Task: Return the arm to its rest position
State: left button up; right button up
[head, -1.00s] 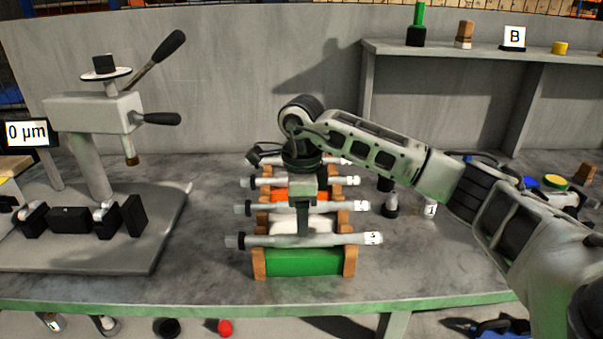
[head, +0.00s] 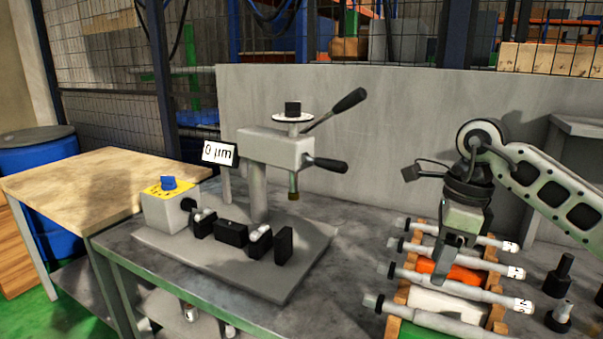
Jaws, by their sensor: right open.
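My right gripper (head: 443,268) is at the right of the head view, pointing down over a rack of shafts. Its jaws are open, and I see nothing held in them. The fingertips overlap the third shaft (head: 485,297) from the back in the picture; I cannot tell whether they touch it. My right arm (head: 545,182) comes in from the right edge, bent at a round joint above the gripper. My left gripper is not in view.
The rack (head: 497,313) holds several grey shafts crosswise on wooden sides. Dark holders (head: 560,277) stand to its right. A measuring stand (head: 258,190) with two black levers stands left, beside a 0 µm display (head: 219,152). A wooden table (head: 85,185) is at far left.

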jog(key=s+a+f+g+y, duration=0.1)
jog(key=a+f+y, duration=0.2)
jog(key=a, duration=0.3)
jog(key=s+a+f+y, duration=0.2)
jog(key=a+f, duration=0.1)
jog(key=a, duration=0.3)
jog(key=s+a+r+m+t+y, duration=0.2)
jog(key=a+m+y, duration=0.3)
jog(key=a+y, duration=0.2)
jog(key=s+a+r+m+t+y, duration=0.1)
jog(key=s+a+m+y, duration=0.2)
jog(key=a+m+y, duration=0.3)
jog(key=w+d+f+m+t+h, duration=0.1)
jog(key=d+f+m+t+h, duration=0.6)
jog(key=m, duration=0.6)
jog(key=d+f+m+t+h, duration=0.2)
jog(key=f+m+t+h, duration=0.45)
jog(key=m, duration=0.65)
jog(key=s+d+f+m+g+h, duration=0.1)
jog(key=s+d+f+m+g, duration=0.1)
jog(key=s+f+m, duration=0.2)
jog(key=s+d+f+m+g+h, duration=0.2)
jog(key=s+d+f+m+g, duration=0.1)
jog(key=s+f, duration=0.4)
notch_tip(320, 180, down, 2)
jog(key=shift+s+m, duration=0.3)
jog(key=shift+m, duration=0.5)
